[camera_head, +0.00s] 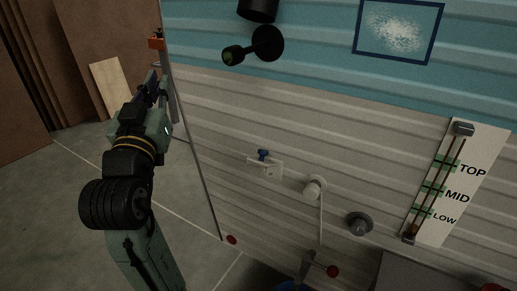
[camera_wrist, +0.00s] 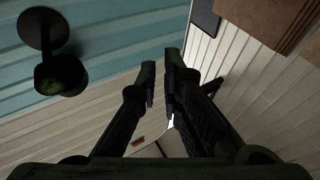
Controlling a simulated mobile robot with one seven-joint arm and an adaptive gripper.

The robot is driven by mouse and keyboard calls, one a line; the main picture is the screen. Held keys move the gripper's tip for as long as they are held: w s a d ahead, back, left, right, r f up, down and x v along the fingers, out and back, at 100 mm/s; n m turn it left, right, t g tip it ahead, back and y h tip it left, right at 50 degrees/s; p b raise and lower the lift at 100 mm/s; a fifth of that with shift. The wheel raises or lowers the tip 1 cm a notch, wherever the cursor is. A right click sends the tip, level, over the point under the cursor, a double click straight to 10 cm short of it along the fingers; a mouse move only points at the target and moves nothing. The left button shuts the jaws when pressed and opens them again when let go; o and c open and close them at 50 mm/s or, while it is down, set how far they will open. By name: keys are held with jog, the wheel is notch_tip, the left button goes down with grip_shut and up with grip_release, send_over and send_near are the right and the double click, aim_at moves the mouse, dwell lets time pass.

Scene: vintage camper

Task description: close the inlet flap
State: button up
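I cannot tell for sure which wall fitting is the inlet flap. A white bracket-like plate (camera_head: 266,168) with a blue knob (camera_head: 263,155) sits on the pale ribbed wall, with a round white fitting (camera_head: 313,187) and a grey round fitting (camera_head: 359,223) to its right and lower. My gripper (camera_head: 156,78) is raised left of these fittings, near the wall's left corner and apart from them. In the wrist view its two dark fingers (camera_wrist: 160,68) stand a narrow gap apart with nothing between them. None of these fittings is clear in the wrist view.
A black wall-mounted lamp-like fitting (camera_head: 268,42) juts out above right of my gripper; it also shows in the wrist view (camera_wrist: 60,75). A slider gauge board (camera_head: 474,180) marked TOP, MID, LOW is at right. Brown boards (camera_head: 110,45) stand behind left. Floor (camera_head: 60,215) is clear at left.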

jog(key=w+d+f+m+g+h, duration=0.1)
jog(key=d, duration=0.1)
jog(key=w+d+f+m+g+h, duration=0.1)
jog(key=d+f+h, duration=0.1)
jog(key=d+f+m+h, duration=0.1)
jog(key=d+f, duration=0.1)
jog(key=d, duration=0.1)
jog(key=shift+w+f+g, duration=0.2)
jog(key=shift+w+g, duration=0.2)
grip_shut()
jog(key=m+g+h+p, duration=0.2)
jog(key=m+g+h, duration=0.2)
jog(key=g, duration=0.1)
send_over(262, 155)
jog(key=x, duration=0.2)
notch_tip(262, 155, down, 9)
jog(key=shift+r, duration=0.25)
jog(key=shift+s+a+f, duration=0.15)
jog(key=shift+s+f, duration=0.05)
jog(key=shift+f, duration=0.35)
jog(key=shift+s+a+f, duration=0.1)
jog(key=shift+s+f, duration=0.05)
jog(key=shift+f, duration=0.4)
jog(key=shift+s+a+f, duration=0.2)
jog(key=shift+s+f, duration=0.2)
jog(key=shift+f, duration=0.35)
jog(key=shift+s+f+b, duration=0.1)
jog(key=shift+f+b, duration=0.05)
jog(key=shift+b, duration=0.15)
